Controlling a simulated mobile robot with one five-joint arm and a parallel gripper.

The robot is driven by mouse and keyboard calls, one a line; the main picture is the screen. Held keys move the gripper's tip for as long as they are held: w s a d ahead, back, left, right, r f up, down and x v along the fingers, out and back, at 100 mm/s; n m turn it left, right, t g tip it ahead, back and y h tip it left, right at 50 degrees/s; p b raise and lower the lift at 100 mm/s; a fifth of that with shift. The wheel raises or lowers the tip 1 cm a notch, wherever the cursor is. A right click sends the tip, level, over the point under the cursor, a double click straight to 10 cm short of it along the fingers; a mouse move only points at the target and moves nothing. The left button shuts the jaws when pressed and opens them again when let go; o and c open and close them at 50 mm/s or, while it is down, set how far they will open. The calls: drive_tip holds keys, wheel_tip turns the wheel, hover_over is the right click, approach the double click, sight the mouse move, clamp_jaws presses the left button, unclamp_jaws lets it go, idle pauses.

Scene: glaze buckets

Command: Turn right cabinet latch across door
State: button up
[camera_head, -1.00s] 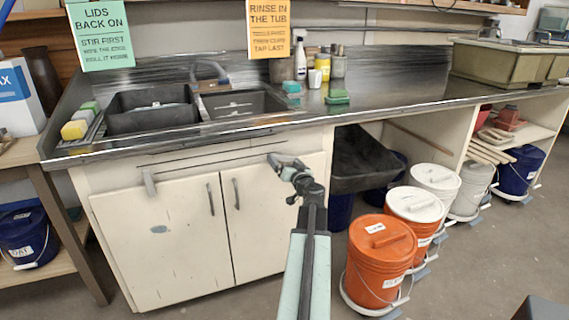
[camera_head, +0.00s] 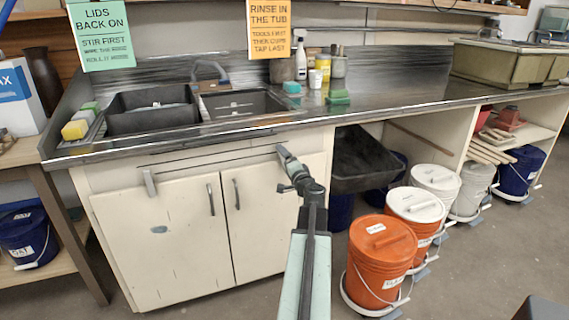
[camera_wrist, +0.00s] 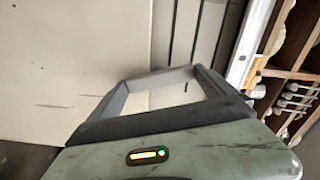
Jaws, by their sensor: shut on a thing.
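The white cabinet has two doors, a left door (camera_head: 158,240) and a right door (camera_head: 268,222). My gripper (camera_head: 288,163) is at the top of the right door, near its right upper corner. It is shut on the right cabinet latch, which is mostly hidden by my gripper in the head view. In the wrist view my gripper (camera_wrist: 160,100) shows close up, its dark fingers reaching toward the pale cabinet face. The latch's exact angle is hard to read. The left cabinet latch (camera_head: 149,183) hangs upright at the left door's top edge.
Two door handles (camera_head: 211,199) (camera_head: 237,194) stand out at the middle seam. A black tub (camera_head: 362,160) juts out right of the cabinet. An orange bucket (camera_head: 380,255) and several other buckets stand to the right. Floor before the doors is clear.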

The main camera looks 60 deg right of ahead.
drive_tip(key=shift+w+m, duration=0.1)
drive_tip(key=shift+m, duration=1.5)
drive_tip(key=o, duration=1)
drive_tip(key=shift+a, duration=0.1)
drive_tip(key=v, duration=0.7)
drive_tip(key=shift+s+a, duration=0.2)
drive_tip(key=shift+s, duration=0.1)
